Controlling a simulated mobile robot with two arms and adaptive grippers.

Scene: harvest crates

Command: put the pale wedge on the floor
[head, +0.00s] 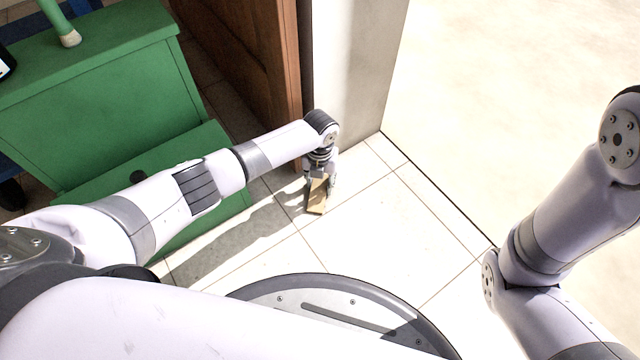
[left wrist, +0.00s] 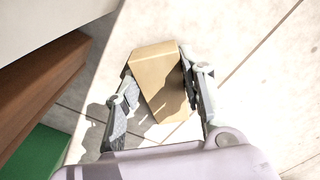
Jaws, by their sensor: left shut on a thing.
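The pale wedge (head: 317,196) is a tan, wood-coloured block close to the tiled floor (head: 350,235), near the foot of the pale wall end. My left gripper (head: 319,183) reaches down from above and is shut on it. In the left wrist view the wedge (left wrist: 162,82) sits between the two fingers of the gripper (left wrist: 160,100), with its far end sticking out past them. I cannot tell whether the wedge touches the floor. My right arm shows at the right of the head view, but its gripper is out of view.
A green cabinet (head: 110,90) with an open drawer (head: 215,150) stands at the left. A brown wooden door (head: 245,45) and a pale wall end (head: 355,60) stand behind the gripper. The floor tiles in front and to the right are clear.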

